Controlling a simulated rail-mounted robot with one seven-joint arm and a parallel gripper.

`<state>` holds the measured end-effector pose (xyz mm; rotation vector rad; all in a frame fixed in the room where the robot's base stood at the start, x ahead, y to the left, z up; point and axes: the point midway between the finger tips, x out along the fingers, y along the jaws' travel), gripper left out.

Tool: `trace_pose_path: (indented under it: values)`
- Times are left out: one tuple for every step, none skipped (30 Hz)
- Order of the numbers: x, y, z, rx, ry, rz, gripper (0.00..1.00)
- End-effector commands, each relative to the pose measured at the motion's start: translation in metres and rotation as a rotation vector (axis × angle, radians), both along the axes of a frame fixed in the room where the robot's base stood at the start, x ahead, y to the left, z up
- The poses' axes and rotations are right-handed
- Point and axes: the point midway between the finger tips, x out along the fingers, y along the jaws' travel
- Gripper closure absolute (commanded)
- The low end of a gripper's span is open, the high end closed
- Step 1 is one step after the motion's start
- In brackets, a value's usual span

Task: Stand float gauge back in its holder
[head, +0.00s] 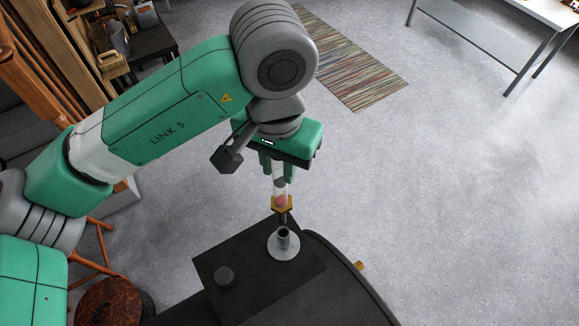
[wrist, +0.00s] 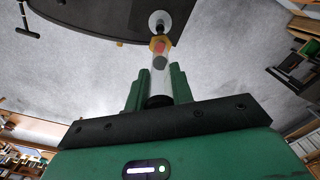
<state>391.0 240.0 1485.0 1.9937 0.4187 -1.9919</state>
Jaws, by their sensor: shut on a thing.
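The float gauge (head: 281,194) is a clear tube with a red float inside and a brass hex fitting at its lower end. My gripper (head: 278,172) is shut on its upper part and holds it about upright, brass end down. The gauge also shows in the wrist view (wrist: 160,58), between the green fingers. The holder (head: 284,247) is a pale round flange with a short dark-mouthed tube, on a black flat top. In the head view it lies just below the gauge; the flange also shows in the wrist view (wrist: 158,15). A small gap seems to separate them.
A striped rug (head: 350,60) lies on open grey floor.

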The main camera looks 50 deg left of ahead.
Motion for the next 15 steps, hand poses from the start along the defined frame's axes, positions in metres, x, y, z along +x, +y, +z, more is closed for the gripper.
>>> trace_pose_path:
  values:
    - [0.000,0.000,0.000,0.000,0.000,0.000,1.00]
    - [0.000,0.000,-0.001,0.000,0.000,0.000,1.00]
    - [0.000,0.000,-0.002,0.000,0.000,0.000,1.00]
    - [0.000,0.000,-0.003,0.000,0.000,0.000,1.00]
    - [0.000,0.000,-0.005,0.000,0.000,0.000,1.00]
    - [0.000,0.000,-0.007,0.001,0.000,0.000,1.00]
    - [0.000,0.000,-0.009,0.001,0.000,0.000,1.00]
    - [0.000,0.000,-0.011,0.001,0.000,0.000,1.00]
    - [0.000,0.000,-0.014,0.001,0.000,0.000,1.00]
    - [0.000,0.000,-0.016,0.001,-0.001,0.000,1.00]
    - [0.000,0.000,-0.018,0.001,-0.001,0.000,1.00]
    - [0.000,0.000,-0.020,0.001,-0.001,0.000,1.00]
    - [0.000,0.000,-0.022,0.001,-0.001,0.000,1.00]
    - [0.000,0.000,-0.024,0.001,-0.001,0.000,1.00]
    - [0.000,0.000,-0.026,0.001,-0.001,0.000,1.00]
